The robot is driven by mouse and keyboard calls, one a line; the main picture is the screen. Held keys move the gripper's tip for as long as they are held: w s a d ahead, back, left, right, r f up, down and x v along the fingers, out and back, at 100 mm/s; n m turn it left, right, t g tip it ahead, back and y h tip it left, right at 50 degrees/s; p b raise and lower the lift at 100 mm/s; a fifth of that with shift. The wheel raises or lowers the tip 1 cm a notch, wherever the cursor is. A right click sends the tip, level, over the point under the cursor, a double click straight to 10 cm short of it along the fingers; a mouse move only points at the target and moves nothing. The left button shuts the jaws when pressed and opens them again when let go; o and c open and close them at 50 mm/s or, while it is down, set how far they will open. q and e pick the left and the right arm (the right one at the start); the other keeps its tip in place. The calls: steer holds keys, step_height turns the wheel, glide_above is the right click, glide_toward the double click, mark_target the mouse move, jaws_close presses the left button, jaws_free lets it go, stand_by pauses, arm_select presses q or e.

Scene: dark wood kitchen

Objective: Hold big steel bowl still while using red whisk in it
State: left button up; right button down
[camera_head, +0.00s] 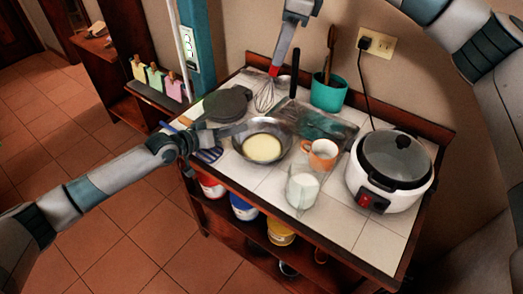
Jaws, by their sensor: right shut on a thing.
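The big steel bowl (284,131) stands on the white tiled counter with pale yellow contents inside. My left gripper (232,130) is at the bowl's left rim. Its fingers are too small and dark to tell whether they are shut or touching the rim. My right gripper (277,66) comes down from the top and is shut on the red whisk (265,95). The whisk hangs wire end down, behind the bowl in the picture and apart from it.
An orange cup (322,155) and a clear jug with white contents (302,190) stand right of the bowl. A rice cooker (390,172) is further right. A teal utensil pot (328,92) and a dark round object (228,103) are behind. The front right counter is clear.

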arm_select(q)
steer(key=v, duration=1.1)
steer(key=shift+s+a, duration=0.2)
steer(key=shift+r, duration=0.1)
